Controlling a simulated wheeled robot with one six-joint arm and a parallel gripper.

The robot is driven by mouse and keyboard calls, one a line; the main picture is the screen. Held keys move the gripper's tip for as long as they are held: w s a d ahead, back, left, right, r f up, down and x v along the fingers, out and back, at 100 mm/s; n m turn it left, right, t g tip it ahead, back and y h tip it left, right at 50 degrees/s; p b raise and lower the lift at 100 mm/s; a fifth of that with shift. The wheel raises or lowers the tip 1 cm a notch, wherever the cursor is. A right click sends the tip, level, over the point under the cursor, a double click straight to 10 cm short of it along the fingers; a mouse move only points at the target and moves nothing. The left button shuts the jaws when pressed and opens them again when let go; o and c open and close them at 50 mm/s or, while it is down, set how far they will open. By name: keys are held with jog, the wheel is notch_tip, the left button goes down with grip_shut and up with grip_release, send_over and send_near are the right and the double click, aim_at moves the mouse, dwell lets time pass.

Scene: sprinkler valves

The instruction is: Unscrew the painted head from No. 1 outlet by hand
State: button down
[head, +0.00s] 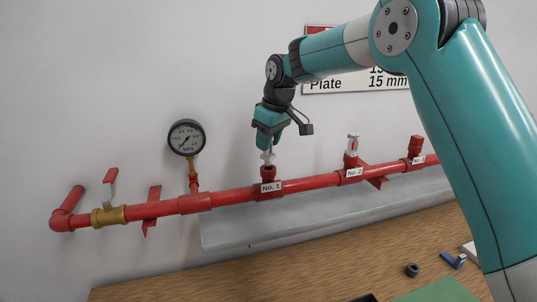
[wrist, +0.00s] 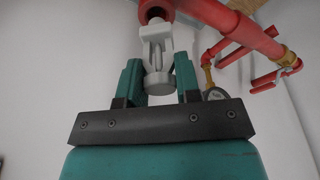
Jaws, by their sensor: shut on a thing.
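The pale grey-white sprinkler head (head: 267,157) stands upright at the top of the red No. 1 outlet (head: 268,175) on the red pipe. My gripper (head: 268,146) comes down from above and is shut on the head. In the wrist view, the head (wrist: 156,55) sits between the two teal fingers of my gripper (wrist: 158,72), its round plate end toward my palm. Its far end meets the red outlet (wrist: 155,11). The threads are hidden, so I cannot tell how far it is screwed in.
No. 2 outlet carries another head (head: 352,143), and No. 3 has a red fitting (head: 415,146). A pressure gauge (head: 186,137) rises at left. A dark ring (head: 412,269), a blue item (head: 453,261) and a green mat (head: 438,291) lie on the wooden bench.

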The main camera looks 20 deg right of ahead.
jog(key=shift+w+a+p+v, duration=0.1)
jog(key=shift+w+p+v, duration=0.05)
jog(key=shift+p+v, duration=0.55)
jog(key=shift+w+a+p+v, duration=0.1)
jog(key=shift+w+p+v, duration=0.05)
jog(key=shift+p+v, duration=0.55)
jog(key=shift+w+a+p+v, duration=0.15)
jog(key=shift+p+v, duration=0.35)
jog(key=shift+v, duration=0.4)
jog(key=shift+r, duration=0.1)
